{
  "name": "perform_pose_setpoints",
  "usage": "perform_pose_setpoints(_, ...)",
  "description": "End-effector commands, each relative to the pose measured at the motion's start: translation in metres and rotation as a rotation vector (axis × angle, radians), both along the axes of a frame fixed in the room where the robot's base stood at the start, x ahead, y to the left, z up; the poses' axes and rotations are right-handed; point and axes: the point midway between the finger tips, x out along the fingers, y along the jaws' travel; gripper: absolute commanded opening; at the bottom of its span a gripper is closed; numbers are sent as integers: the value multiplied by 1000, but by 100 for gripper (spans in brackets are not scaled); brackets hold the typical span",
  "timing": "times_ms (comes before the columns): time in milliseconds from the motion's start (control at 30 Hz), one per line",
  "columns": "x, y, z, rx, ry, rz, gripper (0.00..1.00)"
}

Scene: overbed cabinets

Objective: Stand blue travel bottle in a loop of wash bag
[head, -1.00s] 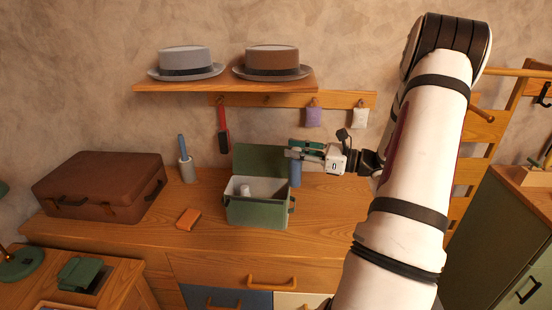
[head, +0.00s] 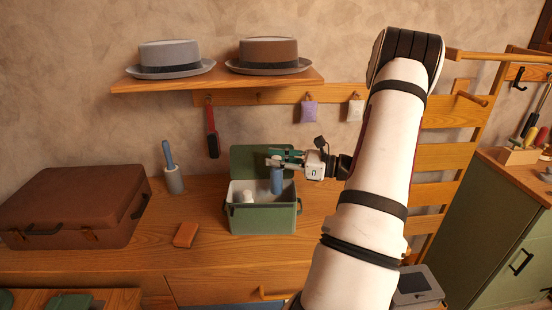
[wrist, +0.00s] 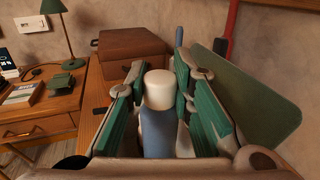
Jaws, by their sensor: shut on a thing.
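The blue travel bottle (head: 277,183) is upright, with its upper part in my gripper (head: 285,161). In the wrist view my gripper (wrist: 160,85) has its green-padded fingers on both sides of the blue travel bottle (wrist: 157,132) and its white cap. The wash bag (head: 262,220) is a green box-like case on the counter with its lid raised at the back. The bottle shows over the right half of its opening; I cannot tell how far its base is below the rim. A white object (head: 248,197) stands in the left half. The loops are not discernible.
A brown suitcase (head: 75,205) and an orange-brown block (head: 186,234) lie left on the counter. A brush in a holder (head: 174,180) stands behind. Two hats (head: 268,55) sit on the shelf above; a red-handled brush (head: 212,130) and pouches hang below it.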

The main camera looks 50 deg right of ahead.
Motion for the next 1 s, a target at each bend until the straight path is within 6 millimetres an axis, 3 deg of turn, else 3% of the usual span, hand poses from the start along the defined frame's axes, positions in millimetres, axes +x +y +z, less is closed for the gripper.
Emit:
perform_pose_setpoints(300,-1,0,1,-1,0,1,0)
perform_pose_setpoints(1000,0,0,-53,-1,1,0,0)
